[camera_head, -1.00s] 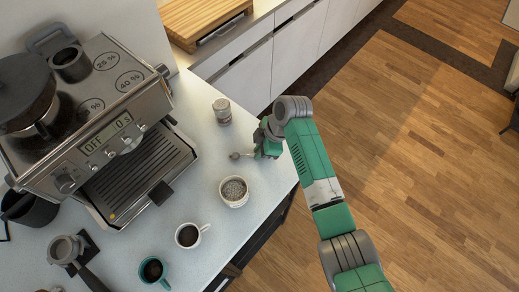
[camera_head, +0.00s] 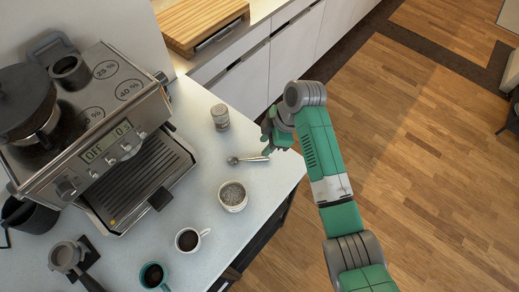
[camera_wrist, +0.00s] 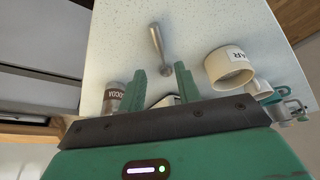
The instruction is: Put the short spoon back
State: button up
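The short metal spoon (camera_head: 250,159) lies on the white counter, its bowl to the left and handle to the right in the head view. In the wrist view the spoon (camera_wrist: 158,48) lies beyond my fingertips, apart from them. My gripper (camera_wrist: 161,80) is open, with nothing between its two green fingers. In the head view my gripper (camera_head: 268,144) is near the handle end of the spoon; its fingers are partly hidden by the arm.
A white sugar cup (camera_head: 232,204) stands in front of the spoon, and a cocoa jar (camera_head: 220,116) behind it. The espresso machine (camera_head: 118,150) is left. The counter's right edge is close to the spoon.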

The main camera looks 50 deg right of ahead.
jog(key=v, duration=0.5)
dwell(0.5)
